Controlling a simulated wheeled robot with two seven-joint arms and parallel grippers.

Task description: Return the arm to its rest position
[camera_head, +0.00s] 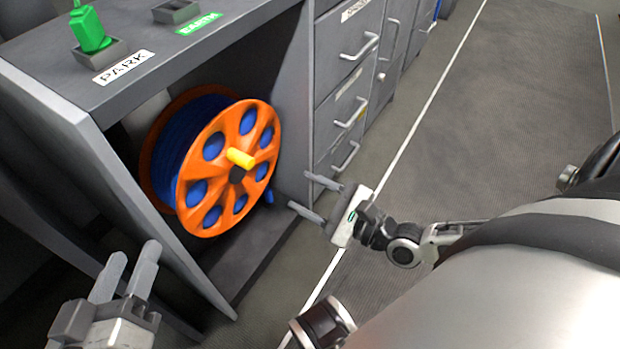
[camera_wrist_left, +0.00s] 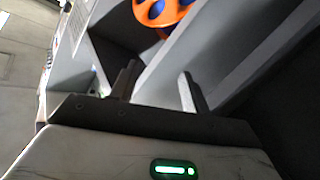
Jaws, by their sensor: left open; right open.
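My left gripper (camera_head: 127,272) is at the lower left of the head view, in front of the grey cabinet's left side panel. Its two fingers are apart with nothing between them; they also show in the left wrist view (camera_wrist_left: 158,88). My right gripper (camera_head: 314,198) is right of the cable reel, near the cabinet's open bay. Its fingers are spread and empty, pointing left toward the bay. The orange reel (camera_head: 213,215) with blue cable and a yellow handle (camera_head: 240,158) stands in the bay. It shows partly in the left wrist view (camera_wrist_left: 172,14). Neither gripper touches it.
A green plug (camera_head: 90,28) stands in a holder by the PARK label (camera_head: 124,67) on the cabinet top (camera_head: 150,40). An empty holder (camera_head: 176,11) sits by a green label. Drawers with handles (camera_head: 350,112) line the right. The floor (camera_head: 470,130) beyond is clear.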

